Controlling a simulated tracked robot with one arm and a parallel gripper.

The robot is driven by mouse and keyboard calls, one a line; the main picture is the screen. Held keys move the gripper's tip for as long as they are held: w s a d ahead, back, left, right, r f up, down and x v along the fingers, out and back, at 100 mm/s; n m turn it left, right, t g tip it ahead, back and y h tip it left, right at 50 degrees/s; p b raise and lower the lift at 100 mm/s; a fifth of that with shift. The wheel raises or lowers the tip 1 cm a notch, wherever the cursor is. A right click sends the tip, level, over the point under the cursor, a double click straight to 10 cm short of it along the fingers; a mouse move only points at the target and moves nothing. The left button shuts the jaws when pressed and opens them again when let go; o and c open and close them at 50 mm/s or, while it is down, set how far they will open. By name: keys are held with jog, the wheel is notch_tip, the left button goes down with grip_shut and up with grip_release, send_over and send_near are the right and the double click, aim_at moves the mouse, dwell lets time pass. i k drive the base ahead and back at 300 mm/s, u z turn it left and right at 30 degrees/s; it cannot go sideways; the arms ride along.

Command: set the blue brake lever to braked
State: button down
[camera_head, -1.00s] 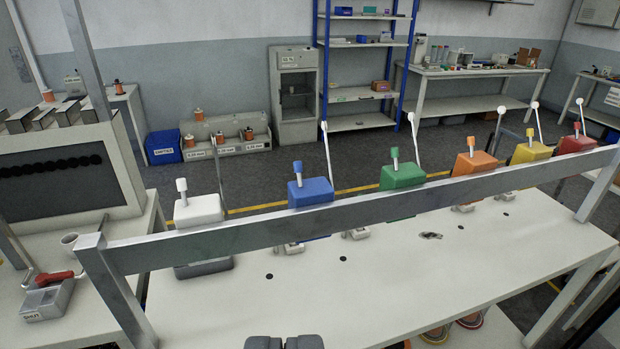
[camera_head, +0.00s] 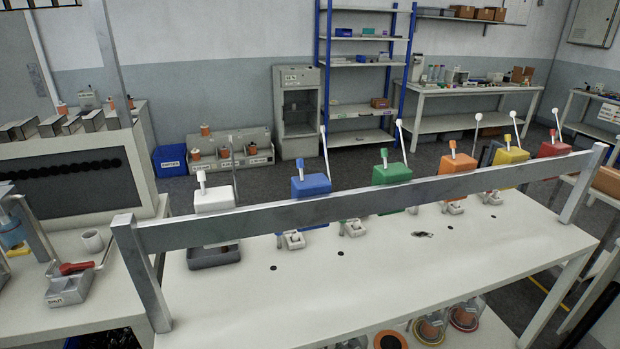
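The blue unit (camera_head: 312,186) stands behind the grey metal rail on the white workbench, second from the left in a row of coloured units. The rail hides the lower part of the unit. My gripper is not in view now.
A metal rail (camera_head: 370,195) on posts crosses the front of the row. White (camera_head: 214,200), green (camera_head: 391,174), orange (camera_head: 451,167), yellow (camera_head: 511,156) and red (camera_head: 554,150) units stand in line. The benchtop (camera_head: 380,275) before the rail is mostly clear. Spools hang below.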

aim_at(300, 161)
jog(key=k, duration=0.95)
jog(key=z, duration=0.2)
jog(key=i, duration=2.15)
jog(key=u, duration=0.7)
